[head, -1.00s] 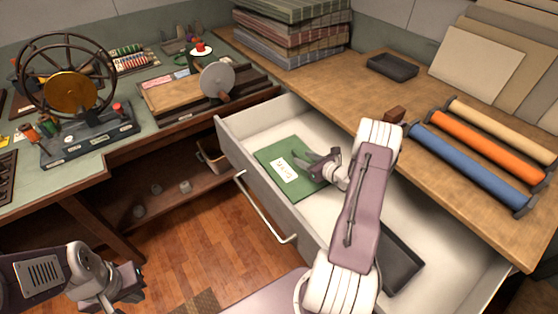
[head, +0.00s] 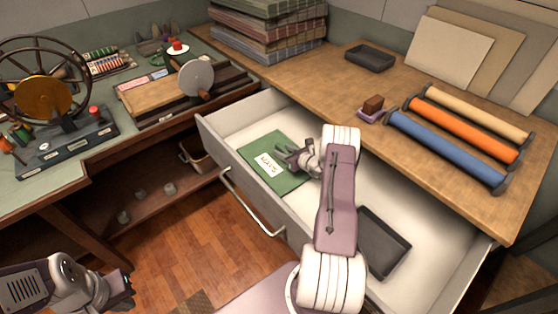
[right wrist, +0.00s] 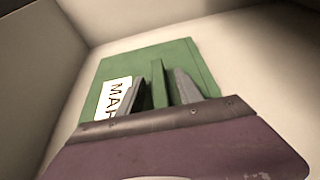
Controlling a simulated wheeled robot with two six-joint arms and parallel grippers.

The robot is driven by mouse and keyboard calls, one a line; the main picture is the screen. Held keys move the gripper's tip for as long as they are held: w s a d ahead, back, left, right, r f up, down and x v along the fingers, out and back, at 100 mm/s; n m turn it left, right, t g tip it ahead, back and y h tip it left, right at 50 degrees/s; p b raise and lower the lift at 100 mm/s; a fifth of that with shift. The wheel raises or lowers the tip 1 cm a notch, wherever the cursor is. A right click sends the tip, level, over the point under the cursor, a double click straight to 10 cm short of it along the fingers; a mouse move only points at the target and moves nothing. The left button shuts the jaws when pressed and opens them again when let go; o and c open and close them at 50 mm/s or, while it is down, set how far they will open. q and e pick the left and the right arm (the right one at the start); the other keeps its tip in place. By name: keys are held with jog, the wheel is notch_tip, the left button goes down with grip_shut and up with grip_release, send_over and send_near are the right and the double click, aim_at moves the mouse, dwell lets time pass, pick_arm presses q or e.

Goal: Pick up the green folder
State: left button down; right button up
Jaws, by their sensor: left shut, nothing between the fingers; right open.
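The green folder (head: 265,148) lies flat in the open drawer, with a white label on its left part. My right gripper (head: 285,156) is open over the folder's right part. In the right wrist view the folder (right wrist: 195,60) lies beneath my two grey fingers (right wrist: 158,92), its label partly hidden by the gripper. A narrow green upright strip shows between the fingers, apart from both; it looks like part of the folder. My left gripper (head: 127,288) is shut and empty at the lower left, away from the drawer.
The drawer (head: 232,158) has raised walls around the folder. A dark tray (head: 388,250) lies in it, beside my right arm. Colored rolls (head: 447,146), a brown block on a purple base (head: 371,108) and a black tray (head: 369,58) sit on the wooden counter.

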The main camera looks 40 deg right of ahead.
jog(key=shift+r, duration=0.1)
grip_shut()
dwell(1.3)
